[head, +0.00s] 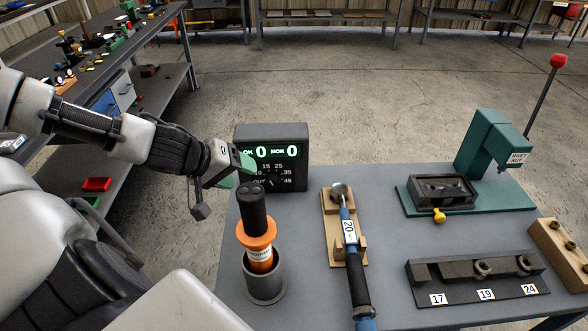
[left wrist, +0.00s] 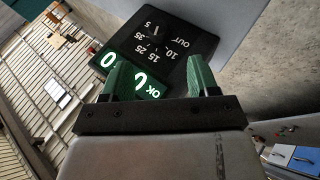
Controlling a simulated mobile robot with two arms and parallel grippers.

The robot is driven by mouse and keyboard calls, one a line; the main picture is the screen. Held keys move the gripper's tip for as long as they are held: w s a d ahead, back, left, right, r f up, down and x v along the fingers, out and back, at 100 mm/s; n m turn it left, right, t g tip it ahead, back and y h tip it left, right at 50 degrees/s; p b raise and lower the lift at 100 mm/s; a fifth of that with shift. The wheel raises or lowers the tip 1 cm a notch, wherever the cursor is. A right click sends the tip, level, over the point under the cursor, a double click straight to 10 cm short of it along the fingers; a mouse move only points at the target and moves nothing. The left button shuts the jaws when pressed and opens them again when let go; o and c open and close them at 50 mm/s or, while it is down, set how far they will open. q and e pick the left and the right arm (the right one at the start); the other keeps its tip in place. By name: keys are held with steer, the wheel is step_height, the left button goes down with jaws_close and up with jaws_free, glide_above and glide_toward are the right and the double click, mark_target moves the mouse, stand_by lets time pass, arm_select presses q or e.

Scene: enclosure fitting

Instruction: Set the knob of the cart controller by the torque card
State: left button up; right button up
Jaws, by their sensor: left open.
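The cart controller (head: 297,180) is a dark box at the back left of the table. Its green display reads OK 0 and NOK 0, with a numbered dial below. The black knob (left wrist: 153,40) shows at the dial's middle in the left wrist view; its exact setting is unclear. My left gripper (head: 248,168) is at the controller's left front in the head view and hides part of its face. Its green fingers (left wrist: 158,75) are apart with nothing between them; the display shows behind them. I cannot make out a torque card. My right gripper is not in view.
A torque wrench (head: 348,230) marked 20 lies on a wooden rest (head: 330,205). An orange and black tool (head: 257,232) stands in a grey holder (head: 265,280) before the controller. A socket rack (head: 470,292), a green press (head: 490,145) and a fixture (head: 443,190) are to the right.

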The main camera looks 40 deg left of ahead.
mark_target(271, 184)
arm_select(q)
steer(key=b+x, duration=0.1)
steer(key=x, duration=0.6)
steer(key=shift+d+f+b, duration=0.1)
steer(key=shift+d+b, duration=0.15)
steer(key=shift+b, duration=0.1)
steer(key=shift+w+f, duration=0.2)
steer(key=shift+f, duration=0.05)
steer(key=shift+w+f+b, duration=0.25)
steer(key=shift+f+b, duration=0.05)
steer(key=shift+b, duration=0.2)
steer(key=shift+w+d+f+b, duration=0.2)
steer(key=shift+w+f+b, duration=0.1)
steer(key=shift+w+b, duration=0.15)
steer(key=shift+w+d+f, duration=0.1)
steer(key=shift+w, duration=0.1)
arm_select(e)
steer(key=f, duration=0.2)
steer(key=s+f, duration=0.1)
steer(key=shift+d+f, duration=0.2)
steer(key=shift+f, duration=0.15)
